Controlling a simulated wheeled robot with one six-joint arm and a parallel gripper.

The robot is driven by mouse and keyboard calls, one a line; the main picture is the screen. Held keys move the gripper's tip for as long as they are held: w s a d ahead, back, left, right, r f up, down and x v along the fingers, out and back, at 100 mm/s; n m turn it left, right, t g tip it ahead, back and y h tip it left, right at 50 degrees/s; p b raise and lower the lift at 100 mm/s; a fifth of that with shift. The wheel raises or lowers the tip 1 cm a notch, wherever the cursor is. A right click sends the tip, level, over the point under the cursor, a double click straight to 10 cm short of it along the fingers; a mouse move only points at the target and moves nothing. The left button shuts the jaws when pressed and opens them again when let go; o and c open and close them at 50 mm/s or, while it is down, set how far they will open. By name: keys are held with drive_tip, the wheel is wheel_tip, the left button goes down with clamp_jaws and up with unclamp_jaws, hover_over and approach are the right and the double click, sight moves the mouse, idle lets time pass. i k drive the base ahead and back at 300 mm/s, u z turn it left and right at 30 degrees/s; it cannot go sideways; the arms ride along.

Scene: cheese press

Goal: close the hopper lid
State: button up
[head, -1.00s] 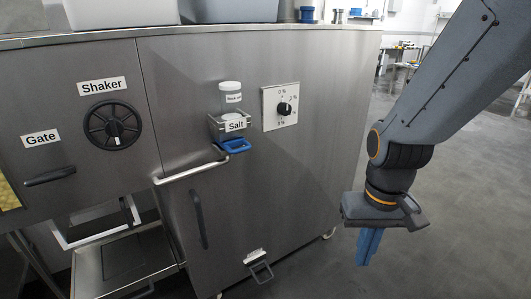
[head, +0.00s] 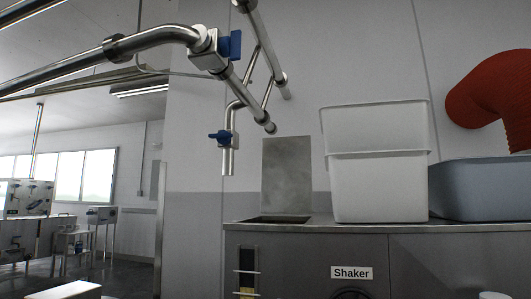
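The hopper lid (head: 287,174) is a flat grey metal plate. It stands upright, open, at the back of the dark hopper opening (head: 280,219) on the left end of the steel counter top. The inside of the hopper is hardly visible from this low angle. My gripper is not in view in the head view now, so its place relative to the lid does not show.
Stacked white bins (head: 378,185) stand just right of the lid, with a grey-blue tub (head: 482,190) farther right. A steel pipe with a blue-handled valve (head: 221,136) hangs above and left of the lid. Below the counter is the Shaker label (head: 351,273).

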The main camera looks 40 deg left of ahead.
sight(287, 185)
drive_tip(key=u, duration=3.1)
drive_tip(key=i, duration=3.35)
drive_tip(key=z, duration=2.8)
